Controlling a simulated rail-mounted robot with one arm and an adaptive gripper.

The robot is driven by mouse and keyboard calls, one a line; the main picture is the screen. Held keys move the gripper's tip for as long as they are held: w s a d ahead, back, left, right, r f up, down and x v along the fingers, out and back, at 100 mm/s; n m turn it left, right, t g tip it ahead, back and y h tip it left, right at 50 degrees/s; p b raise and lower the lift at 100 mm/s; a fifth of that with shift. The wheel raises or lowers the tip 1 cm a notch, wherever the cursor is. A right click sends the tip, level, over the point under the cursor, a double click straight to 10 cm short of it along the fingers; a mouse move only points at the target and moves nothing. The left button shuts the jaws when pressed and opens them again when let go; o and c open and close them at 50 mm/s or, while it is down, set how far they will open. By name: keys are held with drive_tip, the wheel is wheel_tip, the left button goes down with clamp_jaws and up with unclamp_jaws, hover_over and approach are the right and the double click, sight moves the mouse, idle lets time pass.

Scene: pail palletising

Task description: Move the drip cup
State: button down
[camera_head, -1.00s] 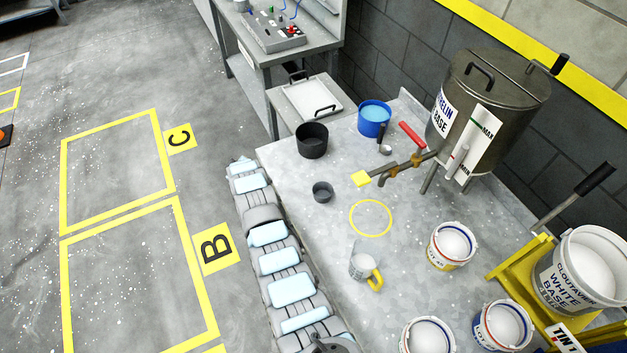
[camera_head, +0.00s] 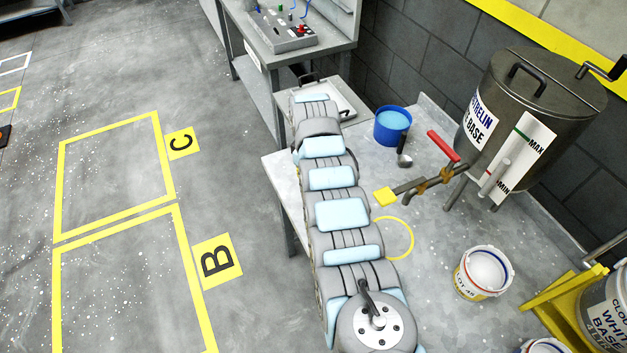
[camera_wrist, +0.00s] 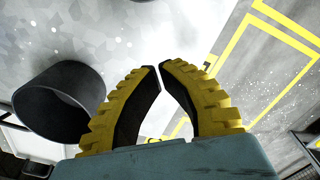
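In the wrist view a dark grey, round, open-topped cup (camera_wrist: 62,100) stands on the pale bench, left of my gripper and apart from it. I cannot tell whether it is the smaller or the larger of the two dark vessels seen earlier in the head view; my arm now hides both there. My gripper (camera_wrist: 157,66) shows in the wrist view with yellow ribbed fingers and black pads. Its tips nearly meet and nothing is held between them. The gripper itself is hidden in the head view.
The bench (camera_head: 440,227) carries a steel tank (camera_head: 530,110) with a red-handled valve, a blue tub (camera_head: 392,126), a yellow ring marking (camera_head: 411,240) and a white pail (camera_head: 484,272). A yellow stand (camera_head: 560,298) is at right. Floor bays B and C at left are clear.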

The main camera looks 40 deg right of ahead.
wheel_tip(320, 180, down, 4)
drive_tip(key=shift+f+b, duration=0.1)
drive_tip(key=shift+b, duration=0.55)
wheel_tip(320, 180, down, 5)
drive_tip(key=b, duration=0.4)
drive_tip(key=shift+s+d+r, duration=0.1)
drive_tip(key=shift+r, duration=0.15)
drive_tip(key=shift+s+d+p, duration=0.2)
drive_tip(key=shift+s+p, duration=0.1)
drive_tip(key=shift+p, duration=0.4)
drive_tip(key=shift+s+d+p, duration=0.1)
drive_tip(key=shift+s+p, duration=0.5)
drive_tip(key=shift+p, duration=0.1)
drive_tip(key=shift+s+d, duration=0.3)
drive_tip(key=shift+s, duration=0.4)
drive_tip(key=shift+s, duration=0.15)
drive_tip(key=shift+p, duration=0.3)
